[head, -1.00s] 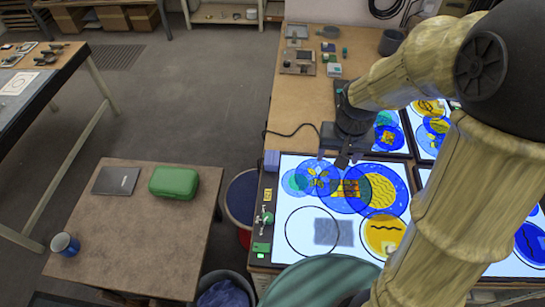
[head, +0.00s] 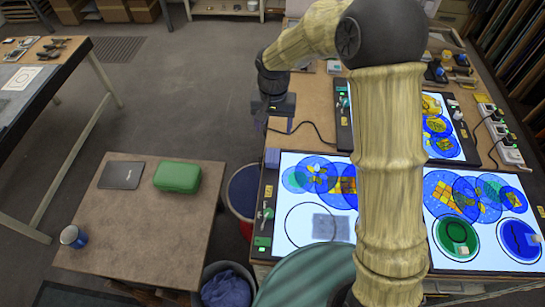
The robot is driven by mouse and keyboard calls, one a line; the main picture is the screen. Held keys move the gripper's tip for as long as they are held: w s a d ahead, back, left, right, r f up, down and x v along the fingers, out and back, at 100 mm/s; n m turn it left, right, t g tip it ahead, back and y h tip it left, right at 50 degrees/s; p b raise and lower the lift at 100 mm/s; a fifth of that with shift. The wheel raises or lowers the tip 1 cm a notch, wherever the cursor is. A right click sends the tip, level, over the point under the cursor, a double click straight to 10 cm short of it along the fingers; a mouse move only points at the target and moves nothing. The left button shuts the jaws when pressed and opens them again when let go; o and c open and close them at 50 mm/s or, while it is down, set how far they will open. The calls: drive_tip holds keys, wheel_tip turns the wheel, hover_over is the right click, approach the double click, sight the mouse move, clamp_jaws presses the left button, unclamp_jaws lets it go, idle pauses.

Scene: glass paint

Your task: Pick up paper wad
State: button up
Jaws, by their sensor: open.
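I cannot make out a paper wad for certain in the head view; it may be hidden behind my arm or too small to tell. My gripper (head: 274,124) is open and points down. It appears above the left edge of the long wooden bench (head: 318,93), near the gap of grey floor beside it. Nothing shows between its fingers. My arm hides part of the bench and the lit panels.
Lit panels (head: 295,243) with coloured glass discs cover the bench front. A blue-lined bucket (head: 243,190) and a bin with blue cloth (head: 226,290) stand between.

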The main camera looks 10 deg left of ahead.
drive_tip(key=p, duration=0.3)
hover_over(273, 155)
drive_tip(key=f, duration=1)
drive_tip(key=shift+s+d+f, duration=0.1)
drive_tip(key=shift+s+f, duration=0.1)
drive_tip(key=shift+f, duration=0.15)
drive_tip(key=shift+f, duration=0.1)
drive_tip(key=shift+w+f+p, duration=0.2)
drive_tip(key=shift+f+p, duration=0.9)
drive_tip(key=shift+f, duration=1.4)
drive_tip(key=c, duration=1)
